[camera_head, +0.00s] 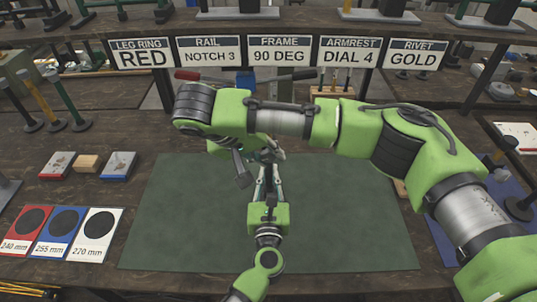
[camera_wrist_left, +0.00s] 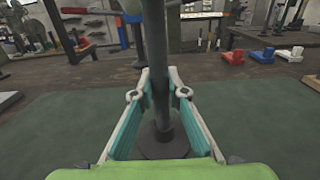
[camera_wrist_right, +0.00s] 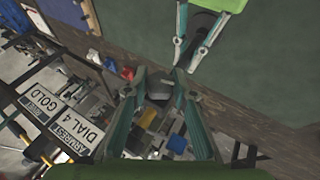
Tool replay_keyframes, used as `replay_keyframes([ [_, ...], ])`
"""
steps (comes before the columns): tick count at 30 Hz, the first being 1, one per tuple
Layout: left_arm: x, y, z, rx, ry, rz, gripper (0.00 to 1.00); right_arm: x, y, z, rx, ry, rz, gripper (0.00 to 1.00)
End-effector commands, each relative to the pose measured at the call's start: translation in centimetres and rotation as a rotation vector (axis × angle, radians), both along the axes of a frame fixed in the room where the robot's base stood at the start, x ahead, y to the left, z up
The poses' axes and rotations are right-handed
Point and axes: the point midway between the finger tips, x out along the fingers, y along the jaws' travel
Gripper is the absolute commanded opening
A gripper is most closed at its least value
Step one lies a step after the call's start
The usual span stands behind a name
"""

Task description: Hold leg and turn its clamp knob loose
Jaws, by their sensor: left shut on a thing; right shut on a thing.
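A dark upright leg (camera_wrist_left: 160,88) with a round foot (camera_wrist_left: 162,143) stands on the green mat in the left wrist view. My left gripper (camera_wrist_left: 160,92) is closed around its shaft; it also shows in the head view (camera_head: 268,165). My right arm reaches over from the right and hides most of the leg there. In the right wrist view, my right gripper (camera_wrist_right: 160,88) is closed on a small dark knob (camera_wrist_right: 159,90), close to my left gripper (camera_wrist_right: 202,40). Whether the knob is tight or loose cannot be seen.
Ring-size cards lie left of the mat: red (camera_head: 29,229), blue (camera_head: 60,230) and white (camera_head: 97,233). Small blocks (camera_head: 88,164) sit behind them. Several poles (camera_head: 48,100) stand at the far left. A sign row (camera_head: 272,53) spans the back. The green mat (camera_head: 340,235) is mostly clear.

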Motion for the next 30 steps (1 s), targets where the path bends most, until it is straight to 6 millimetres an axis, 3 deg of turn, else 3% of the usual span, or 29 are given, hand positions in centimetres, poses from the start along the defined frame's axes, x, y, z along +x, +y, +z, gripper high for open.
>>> replay_keyframes([
  [15,0.13,-0.01,0.39,-0.003,-0.007,0.001,0.00,-0.19,0.07,-0.38,-0.350,0.008,0.005,0.03],
  [30,0.15,0.06,0.43,-0.003,-0.008,0.003,0.00,-0.16,-0.02,-0.36,-0.415,0.009,0.003,0.03],
])
